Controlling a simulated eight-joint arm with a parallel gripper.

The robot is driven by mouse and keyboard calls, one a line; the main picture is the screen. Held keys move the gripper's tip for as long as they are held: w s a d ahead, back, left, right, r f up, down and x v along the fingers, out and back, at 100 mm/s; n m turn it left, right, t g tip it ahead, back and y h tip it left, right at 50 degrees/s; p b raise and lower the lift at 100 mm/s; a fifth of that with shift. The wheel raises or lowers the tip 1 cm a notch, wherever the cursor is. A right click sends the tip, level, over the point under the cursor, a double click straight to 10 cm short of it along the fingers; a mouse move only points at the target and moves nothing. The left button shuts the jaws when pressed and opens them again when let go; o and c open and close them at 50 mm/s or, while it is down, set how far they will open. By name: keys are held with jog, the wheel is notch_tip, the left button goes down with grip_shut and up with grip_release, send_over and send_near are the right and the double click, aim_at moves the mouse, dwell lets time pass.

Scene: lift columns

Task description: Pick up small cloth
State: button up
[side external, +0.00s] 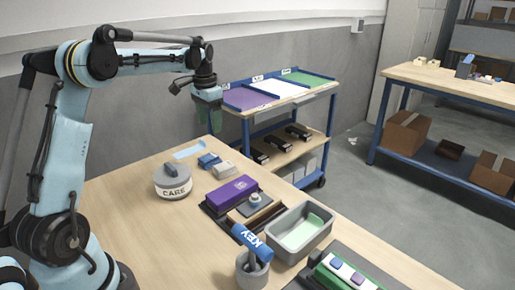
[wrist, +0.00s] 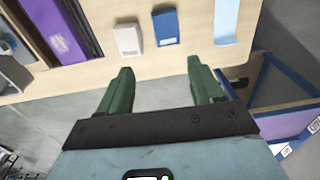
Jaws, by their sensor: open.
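A flat pale blue strip (side external: 188,151), possibly the small cloth, lies at the far edge of the table; it also shows at the top of the wrist view (wrist: 227,20). A pale green flat piece (side external: 305,229), which could also be a cloth, lies in a grey tray (side external: 276,241); I cannot tell which is the cloth. My gripper (side external: 208,122) hangs high near the table's far edge, apart from everything. In the wrist view its green fingers (wrist: 160,66) are spread and empty.
Near the strip sit a blue block (wrist: 166,27) and a whitish block (wrist: 127,39). A grey CARE pot (side external: 173,181), a purple box (side external: 232,193) and a KEY-marked blue item (side external: 252,243) stand on the table (side external: 135,215). A trolley (side external: 284,93) stands behind. The table's left front is clear.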

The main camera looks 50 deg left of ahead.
aim_at(211, 156)
jog(key=f, duration=0.4)
jog(key=a+f, duration=0.1)
jog(key=f, duration=0.8)
jog(key=shift+w+a+f, duration=0.15)
jog(key=shift+a+f, duration=0.05)
jog(key=shift+a, duration=0.1)
jog(key=shift+c, duration=0.5)
jog(key=c, duration=0.7)
jog(key=shift+r, duration=0.1)
